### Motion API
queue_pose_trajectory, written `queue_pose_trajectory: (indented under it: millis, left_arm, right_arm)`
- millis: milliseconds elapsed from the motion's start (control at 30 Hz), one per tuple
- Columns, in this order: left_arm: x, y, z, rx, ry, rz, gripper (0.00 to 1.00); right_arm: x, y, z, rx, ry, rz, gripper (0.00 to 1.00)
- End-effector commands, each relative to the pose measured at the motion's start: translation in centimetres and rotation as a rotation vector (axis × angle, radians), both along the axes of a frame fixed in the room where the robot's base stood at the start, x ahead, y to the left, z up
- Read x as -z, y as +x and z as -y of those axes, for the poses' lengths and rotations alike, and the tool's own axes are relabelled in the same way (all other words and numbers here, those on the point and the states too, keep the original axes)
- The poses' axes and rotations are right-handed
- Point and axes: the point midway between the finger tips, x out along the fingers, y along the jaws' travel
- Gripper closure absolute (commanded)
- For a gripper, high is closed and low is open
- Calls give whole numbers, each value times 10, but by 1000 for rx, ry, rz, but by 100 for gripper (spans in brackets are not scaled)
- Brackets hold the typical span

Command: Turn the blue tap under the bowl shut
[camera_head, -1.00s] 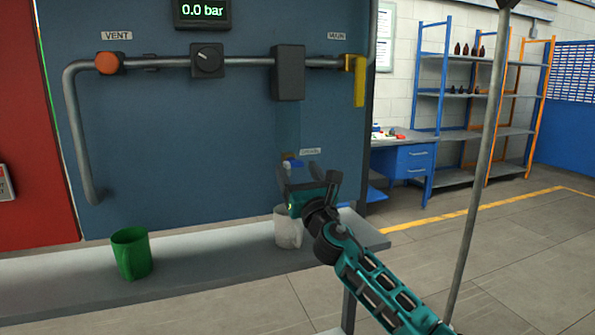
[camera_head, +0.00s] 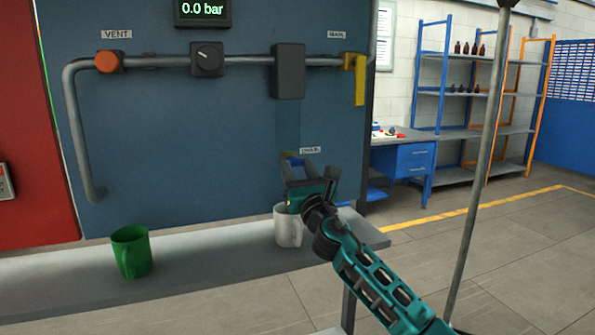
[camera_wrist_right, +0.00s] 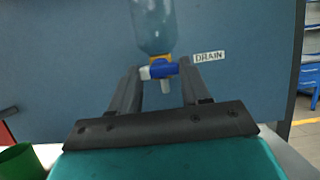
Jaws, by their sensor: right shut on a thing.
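The blue tap (camera_wrist_right: 160,70) hangs under the clear bluish bowl (camera_wrist_right: 153,27) in the right wrist view, next to the DRAIN label. Its handle lies roughly sideways, with an orange collar above and a pale spout below. In the head view the tap (camera_head: 294,161) shows small, below the faint bowl (camera_head: 288,125). My right gripper (camera_wrist_right: 159,71) is shut on the blue tap, one finger at each side of it. In the head view this gripper (camera_head: 298,168) hides part of the tap. My left gripper is not in view.
A white mug (camera_head: 288,228) stands on the grey bench (camera_head: 205,265) just below my right gripper. A pipe with an orange VENT knob (camera_head: 107,62), a black dial (camera_head: 207,59) and a yellow MAIN handle (camera_head: 359,82) crosses the panel above.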

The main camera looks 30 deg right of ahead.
Motion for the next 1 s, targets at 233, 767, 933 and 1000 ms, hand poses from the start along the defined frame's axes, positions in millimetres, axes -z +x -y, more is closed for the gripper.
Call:
queue_pose_trajectory:
  millis: [233, 767, 933, 1000]
  left_arm:
    - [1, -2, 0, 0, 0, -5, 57]
    - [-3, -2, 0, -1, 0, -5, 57]
    - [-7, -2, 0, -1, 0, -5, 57]
    - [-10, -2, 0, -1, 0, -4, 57]
  right_arm:
    - [0, 0, 0, 1, 20, 5, 84]
    - [-2, 1, -4, -1, 378, 91, 84]
    - [-3, 1, -6, -1, 537, 128, 84]
    - [-3, 1, -6, 0, 601, 143, 84]
